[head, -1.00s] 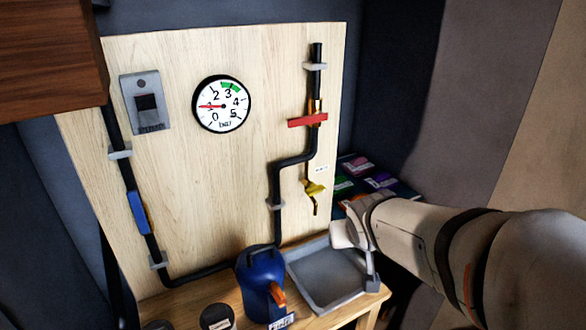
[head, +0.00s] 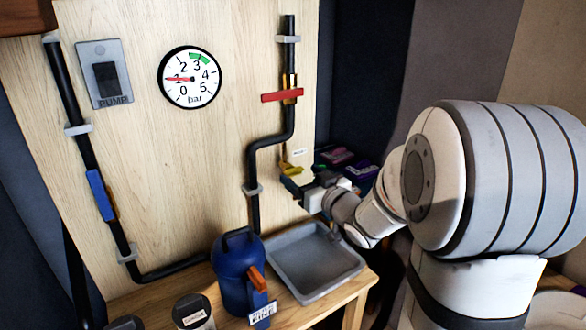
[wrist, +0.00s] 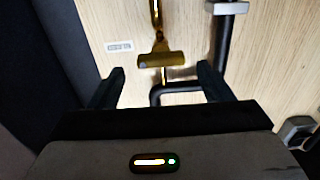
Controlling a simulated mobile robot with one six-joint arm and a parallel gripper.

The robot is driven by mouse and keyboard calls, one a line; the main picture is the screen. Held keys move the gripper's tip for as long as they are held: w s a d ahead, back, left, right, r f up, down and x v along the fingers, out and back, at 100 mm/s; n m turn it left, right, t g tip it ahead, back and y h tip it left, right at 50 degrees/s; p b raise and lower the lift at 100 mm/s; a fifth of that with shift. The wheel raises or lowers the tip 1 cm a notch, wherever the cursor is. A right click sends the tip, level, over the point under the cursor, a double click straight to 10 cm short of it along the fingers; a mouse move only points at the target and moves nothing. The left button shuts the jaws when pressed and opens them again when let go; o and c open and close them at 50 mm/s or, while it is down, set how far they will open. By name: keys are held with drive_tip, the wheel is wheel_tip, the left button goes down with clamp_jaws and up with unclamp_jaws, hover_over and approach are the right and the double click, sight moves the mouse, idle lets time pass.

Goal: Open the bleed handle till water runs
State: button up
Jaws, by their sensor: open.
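The yellow bleed handle (head: 291,169) sits on the small brass outlet at the lower right of the wooden panel, beside a small white label (head: 299,153). In the wrist view the handle (wrist: 162,59) lies crosswise, just ahead of the gap between my two dark fingers. My gripper (wrist: 158,76) is open and empty, with one finger to each side of the handle and apart from it. In the head view my gripper (head: 297,186) is close to the handle and hides the outlet's lower end.
A grey tray (head: 313,262) stands on the wooden bench below. A blue can (head: 235,275) with an orange spout is left of it. A black pipe (head: 252,165) runs close by, with a red handle (head: 281,96) above. The gauge (head: 190,78) needle points near 1.

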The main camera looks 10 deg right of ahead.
sight(292, 168)
drive_tip(key=x, duration=0.6)
drive_tip(key=shift+w+a, duration=0.1)
drive_tip(key=shift+c, duration=0.2)
